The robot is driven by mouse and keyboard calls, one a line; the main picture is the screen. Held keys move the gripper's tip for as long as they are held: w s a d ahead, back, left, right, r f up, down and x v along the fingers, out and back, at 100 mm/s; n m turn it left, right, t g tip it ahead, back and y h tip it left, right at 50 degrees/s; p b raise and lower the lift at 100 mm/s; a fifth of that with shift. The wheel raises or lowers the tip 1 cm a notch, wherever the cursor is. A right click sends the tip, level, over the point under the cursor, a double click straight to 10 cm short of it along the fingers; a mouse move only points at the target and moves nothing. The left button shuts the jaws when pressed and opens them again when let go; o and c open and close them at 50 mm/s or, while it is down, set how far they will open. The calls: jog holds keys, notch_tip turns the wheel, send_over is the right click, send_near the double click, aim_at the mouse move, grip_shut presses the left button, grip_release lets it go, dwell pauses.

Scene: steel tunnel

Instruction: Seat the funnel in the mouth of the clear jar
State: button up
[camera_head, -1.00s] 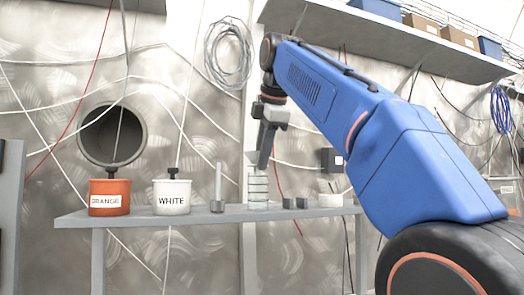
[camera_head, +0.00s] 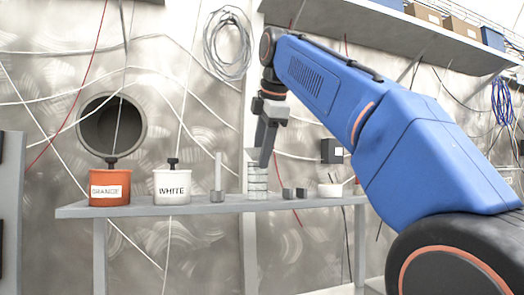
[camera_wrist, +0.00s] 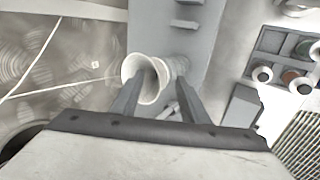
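The clear jar (camera_head: 257,181) with dark ring lines stands upright on the grey shelf in the head view. A pale, wide-mouthed funnel (camera_wrist: 136,67) shows in the wrist view, with the jar's ringed side (camera_wrist: 177,66) just behind it to the right. The funnel is at the jar's mouth; I cannot tell whether it is fully seated. My gripper (camera_head: 264,164) points down at the top of the jar. In the wrist view its two fingers (camera_wrist: 158,88) are apart, on either side of the funnel's lower part, and the rim spreads past the left finger.
An orange pot (camera_head: 109,188) and a white pot (camera_head: 172,188) stand on the shelf (camera_head: 228,207) to the left. A grey upright post (camera_head: 217,180) is between them and the jar. Small dark blocks (camera_head: 294,193) and a white cup (camera_head: 330,190) stand to the right.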

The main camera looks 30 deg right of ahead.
jog(key=shift+r, duration=0.1)
jog(key=v, duration=1.1)
jog(key=shift+s+r, duration=0.3)
jog(key=shift+s+a, duration=0.1)
dwell(0.4)
